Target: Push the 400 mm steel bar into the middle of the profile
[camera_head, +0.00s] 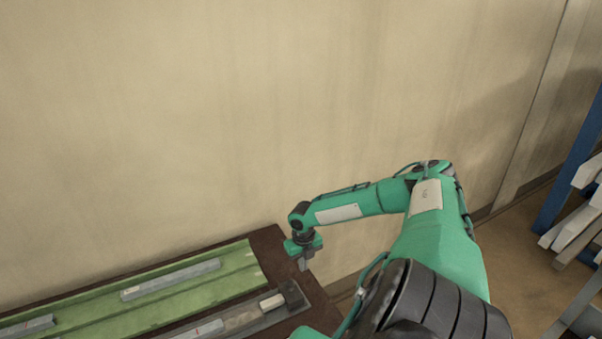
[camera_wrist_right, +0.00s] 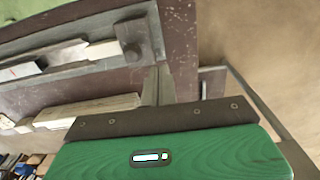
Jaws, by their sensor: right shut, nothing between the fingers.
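The profile (camera_head: 262,322) is a grey channel along the near side of the bench, with a dark end block (camera_head: 291,296) at its right end. A beige piece (camera_head: 241,319) and a pale grey bar (camera_head: 208,329) lie in line in it; they also show in the right wrist view. Another grey bar (camera_head: 170,279) lies on the green mat, and part of one more (camera_head: 27,327) shows at the lower left. I cannot tell which bar is 400 mm. My right gripper (camera_head: 305,263) is shut and empty, just beyond the end block, fingers pointing down. My left gripper is not in view.
The green mat (camera_head: 225,282) covers much of the dark brown bench (camera_head: 268,244). A plain wall stands behind it. A blue rack (camera_head: 570,170) with pale lengths stands at the far right. In the right wrist view, pale pieces (camera_wrist_right: 88,111) lie near the bench edge.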

